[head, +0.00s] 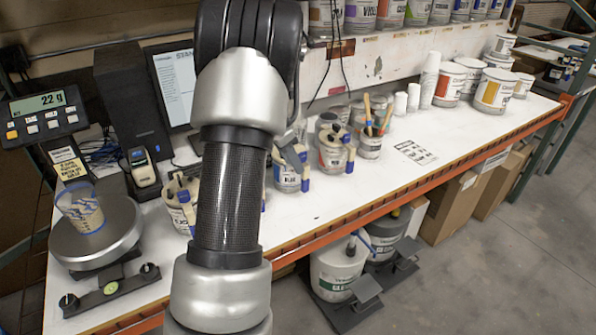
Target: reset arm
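My arm rises through the middle of the head view, in front of the bench. My gripper is not visible in this view, so its state and anything in it are hidden. A clear graduated cup (80,208) with tan contents stands on the round pan of the scale (112,240) at the left. The scale display (38,103) reads 22 g.
The white bench (440,165) has an orange front edge. Colorant cans (332,150) with pumps stand mid-bench, partly behind my arm. More cans (493,92) stand at the right. A monitor (175,85) is behind. Large buckets (338,270) and cardboard boxes (452,208) are below.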

